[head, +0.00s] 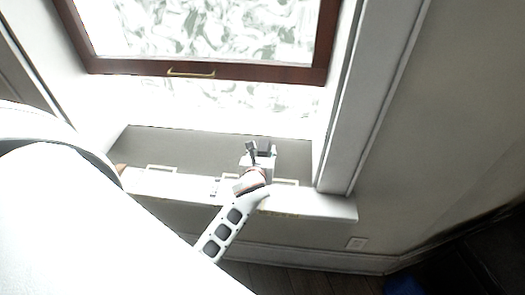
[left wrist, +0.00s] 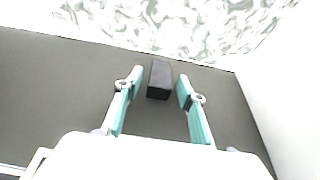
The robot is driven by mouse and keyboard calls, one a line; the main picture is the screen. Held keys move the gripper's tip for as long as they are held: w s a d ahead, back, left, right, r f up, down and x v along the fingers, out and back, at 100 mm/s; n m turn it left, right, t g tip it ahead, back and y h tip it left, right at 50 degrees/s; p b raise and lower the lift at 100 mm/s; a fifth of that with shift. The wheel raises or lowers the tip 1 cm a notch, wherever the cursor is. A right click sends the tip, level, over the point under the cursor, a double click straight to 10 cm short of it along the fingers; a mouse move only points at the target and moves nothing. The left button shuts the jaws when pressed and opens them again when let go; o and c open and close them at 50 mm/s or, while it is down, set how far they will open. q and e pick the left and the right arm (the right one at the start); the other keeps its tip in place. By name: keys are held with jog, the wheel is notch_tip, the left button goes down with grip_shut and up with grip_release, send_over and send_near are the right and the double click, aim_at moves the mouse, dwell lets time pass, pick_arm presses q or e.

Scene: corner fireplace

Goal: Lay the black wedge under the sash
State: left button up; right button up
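The black wedge (left wrist: 159,80) sits on the grey sill in the left wrist view, near the sill's far edge. My left gripper (head: 262,149) is over the sill near its right end in the head view. In the left wrist view its teal-padded fingers (left wrist: 160,88) are open, one on each side of the wedge, with a gap to each. In the head view I cannot tell the wedge from the dark fingers. The sash (head: 200,72), brown-framed with a brass handle, is raised, with an opening below it. My right gripper is not in view.
The grey sill (head: 185,146) is clear to the left of my gripper. The white window jamb (head: 365,100) rises close on the right. A white ledge (head: 320,205) runs along the front.

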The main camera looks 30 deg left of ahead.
pick_arm(q)
jog(key=shift+r, duration=0.1)
jog(key=shift+s+d+r, duration=0.15)
jog(key=shift+s, duration=0.05)
jog(key=p+v, duration=0.2)
jog(key=v, duration=0.9)
jog(key=shift+s+d, duration=0.1)
jog(key=shift+s, duration=0.15)
